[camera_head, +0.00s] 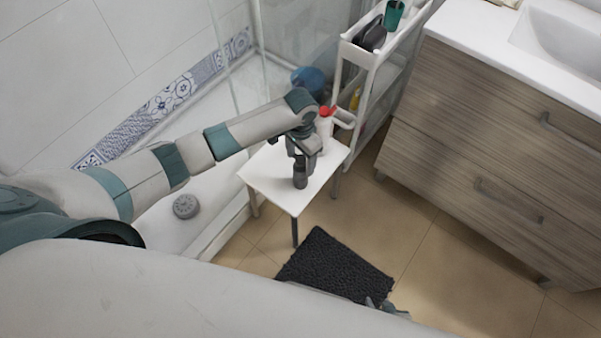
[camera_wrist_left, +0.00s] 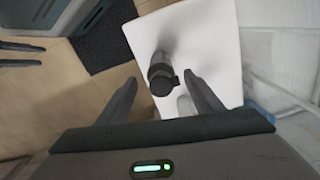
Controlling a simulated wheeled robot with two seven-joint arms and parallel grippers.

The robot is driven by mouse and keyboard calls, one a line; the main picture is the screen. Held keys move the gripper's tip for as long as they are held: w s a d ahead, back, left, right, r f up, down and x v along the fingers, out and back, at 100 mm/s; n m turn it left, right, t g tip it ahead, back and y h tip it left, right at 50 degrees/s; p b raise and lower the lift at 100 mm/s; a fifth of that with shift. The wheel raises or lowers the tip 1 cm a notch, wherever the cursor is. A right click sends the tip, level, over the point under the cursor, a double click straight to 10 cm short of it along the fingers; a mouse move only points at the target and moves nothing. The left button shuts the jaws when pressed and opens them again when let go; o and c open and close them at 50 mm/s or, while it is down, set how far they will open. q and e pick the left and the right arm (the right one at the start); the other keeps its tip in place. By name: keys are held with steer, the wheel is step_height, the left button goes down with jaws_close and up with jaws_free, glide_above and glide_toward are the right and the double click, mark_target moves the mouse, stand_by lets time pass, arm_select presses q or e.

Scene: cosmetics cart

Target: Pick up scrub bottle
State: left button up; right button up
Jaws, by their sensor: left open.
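A dark grey bottle with a black cap (camera_wrist_left: 160,72), which seems to be the scrub bottle, stands on the small white table (camera_wrist_left: 215,45). In the head view the dark bottle (camera_head: 300,178) shows just below my left gripper (camera_head: 302,152) on the table (camera_head: 270,180). In the left wrist view my left gripper (camera_wrist_left: 163,98) is open, with the bottle ahead of and between its fingers, apart from them. A pale object (camera_wrist_left: 185,105) shows near one finger. My right gripper (camera_wrist_left: 28,54) is at the upper left of the wrist view, its fingers apart and empty.
A white bottle with a red top (camera_head: 325,122) stands at the table's back edge. A white cart (camera_head: 352,52) is behind it, a wooden cabinet (camera_head: 480,130) to the right. A glass shower screen (camera_head: 235,80) is close on the left. A black mat (camera_head: 335,268) lies in front.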

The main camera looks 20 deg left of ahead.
mark_target(301, 173)
arm_select(q)
steer(key=shift+f, duration=2.65)
steer(key=shift+w, duration=0.1)
steer(key=c, duration=1.2)
